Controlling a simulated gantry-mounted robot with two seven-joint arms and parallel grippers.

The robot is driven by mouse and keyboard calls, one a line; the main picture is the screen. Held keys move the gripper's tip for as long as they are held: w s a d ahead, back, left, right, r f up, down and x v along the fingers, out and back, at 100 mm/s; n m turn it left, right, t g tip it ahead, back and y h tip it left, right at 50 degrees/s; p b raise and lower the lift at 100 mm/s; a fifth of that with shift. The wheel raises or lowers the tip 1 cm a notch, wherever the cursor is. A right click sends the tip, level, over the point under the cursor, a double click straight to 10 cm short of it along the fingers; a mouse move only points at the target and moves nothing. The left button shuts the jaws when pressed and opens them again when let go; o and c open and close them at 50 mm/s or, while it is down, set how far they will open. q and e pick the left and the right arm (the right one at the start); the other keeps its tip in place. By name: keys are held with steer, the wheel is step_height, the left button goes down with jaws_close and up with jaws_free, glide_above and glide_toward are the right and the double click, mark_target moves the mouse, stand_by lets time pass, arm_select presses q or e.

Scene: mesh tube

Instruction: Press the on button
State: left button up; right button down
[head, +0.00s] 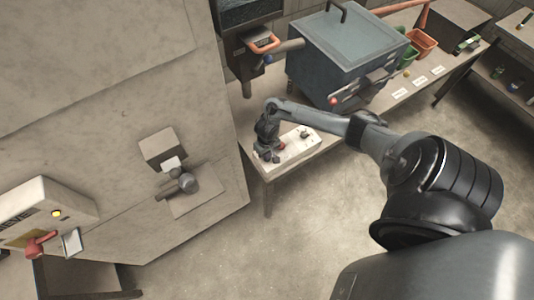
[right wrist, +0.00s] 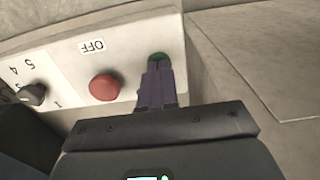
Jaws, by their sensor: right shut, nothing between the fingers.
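A pale control box (head: 298,150) sits on the corner of the bench in the head view. I cannot tell if the button is pressed in. In the head view my right gripper (head: 267,152) is over the left end of the box. My left gripper is not in view.
A blue-grey lidded machine (head: 335,60) stands behind the box on the bench. Green and orange bins (head: 422,41) are farther right. A large pale cabinet (head: 100,90) fills the left. A box with a red handle (head: 40,243) is at lower left. Open floor lies in front.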

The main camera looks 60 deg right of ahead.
steer(key=shift+f, duration=0.6)
steer(key=shift+s+d+f, duration=0.15)
steer(key=shift+d+f, duration=0.05)
steer(key=shift+f, duration=0.5)
steer(key=shift+a+r+p, duration=0.1)
steer(key=shift+r+p, duration=0.2)
steer(key=shift+p, duration=0.2)
steer(key=r+p, duration=0.1)
steer(key=p, duration=0.1)
steer(key=r+p, duration=0.4)
steer(key=shift+w+r, duration=0.15)
steer(key=shift+w, duration=0.2)
step_height(320, 180, up, 10)
steer(key=p, duration=0.2)
steer(key=shift+w+d+f, duration=0.15)
steer(key=shift+d+f, duration=0.05)
steer(key=shift+f, duration=0.05)
